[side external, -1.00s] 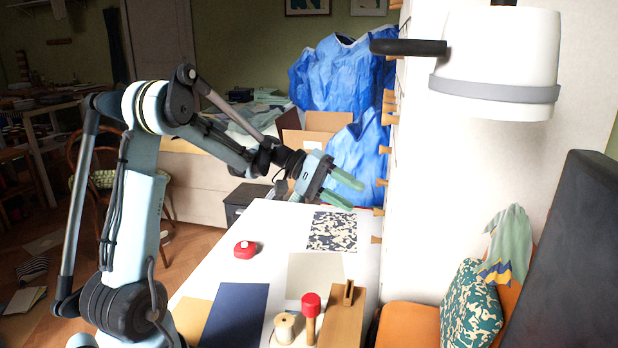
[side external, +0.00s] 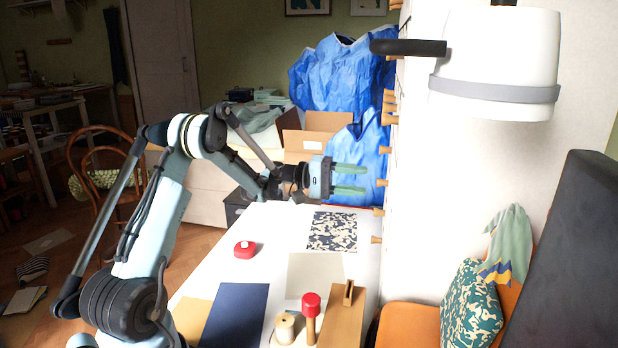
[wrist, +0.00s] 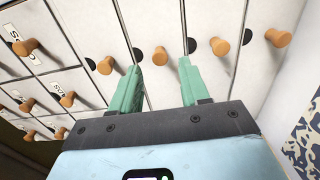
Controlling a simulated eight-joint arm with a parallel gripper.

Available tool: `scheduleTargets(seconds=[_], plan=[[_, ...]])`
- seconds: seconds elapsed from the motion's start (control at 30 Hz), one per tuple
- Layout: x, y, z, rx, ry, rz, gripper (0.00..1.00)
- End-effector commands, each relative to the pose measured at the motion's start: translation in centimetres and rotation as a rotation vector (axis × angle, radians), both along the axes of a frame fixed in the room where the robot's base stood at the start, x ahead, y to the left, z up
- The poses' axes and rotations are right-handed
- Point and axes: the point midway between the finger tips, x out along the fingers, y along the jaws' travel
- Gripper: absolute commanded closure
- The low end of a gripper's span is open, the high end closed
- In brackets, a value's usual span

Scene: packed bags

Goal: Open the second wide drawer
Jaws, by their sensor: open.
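The white drawer front (wrist: 160,35) faces my gripper in the wrist view; orange-brown round knobs stand out from it, one right of the fingers (wrist: 219,46) and one left of them (wrist: 105,65). In the side view the cabinet is edge-on, and its knobs, such as this one (side external: 381,183), stick out left in a column. My gripper (side external: 365,180) points level at the cabinet, just short of that knob. The drawers look shut. I cannot tell which is the second wide one.
Smaller labelled drawers with knobs (wrist: 30,46) are at the left in the wrist view. The white table (side external: 275,228) below holds a patterned sheet (side external: 333,231), a red item (side external: 245,249) and a red-topped wooden peg (side external: 311,305). Blue cloth (side external: 343,80) hangs behind.

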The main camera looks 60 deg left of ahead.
Motion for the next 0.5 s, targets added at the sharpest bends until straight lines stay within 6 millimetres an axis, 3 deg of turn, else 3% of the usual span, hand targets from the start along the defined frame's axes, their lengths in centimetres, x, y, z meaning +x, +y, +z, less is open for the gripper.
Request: scheduleTargets(seconds=[0.2,0.5], plan=[[2.3,-2.3,0.0,0.001,0.001,-0.002,0.54],[3.2,-3.1,0.0,0.001,0.001,0.001,0.54]])
